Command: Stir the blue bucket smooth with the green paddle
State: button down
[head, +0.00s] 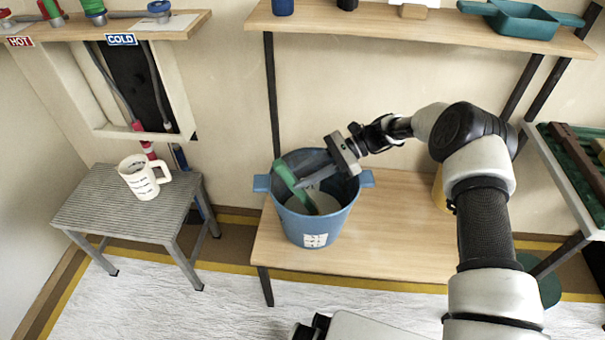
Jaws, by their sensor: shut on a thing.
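The blue bucket (312,224) stands upright on the wooden lower shelf, with side handles and a white label on its front. Pale contents (326,203) show inside it. The green paddle (292,185) is tilted in the bucket, its upper end near the back left rim and its lower end reaching the pale contents. My gripper (325,174) reaches in over the right rim with its fingers inside the bucket. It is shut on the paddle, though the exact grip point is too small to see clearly. The paddle's lowest part is hidden in the contents.
A white measuring jug (143,177) stands on a grey slatted stool (90,205) at left. The wooden lower shelf (400,235) is clear right of the bucket, except a yellow item (439,188) behind my arm. An upper shelf (410,27) holds a teal tray (522,18) above.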

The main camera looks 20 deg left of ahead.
jog(key=s+a+r+p, duration=0.2)
jog(key=r+p, duration=0.3)
jog(key=r, duration=0.2)
jog(key=s+a+r+p, duration=0.2)
jog(key=r+p, duration=0.3)
jog(key=r, duration=0.2)
jog(key=s+a+r+p, duration=0.2)
jog(key=r+p, duration=0.3)
jog(key=r, duration=0.3)
jog(key=shift+s+a+p, duration=0.15)
jog(key=shift+a+p, duration=0.15)
jog(key=shift+p, duration=0.1)
dwell(0.5)
notch_tip(320, 180, up, 5)
jog(key=p, duration=0.3)
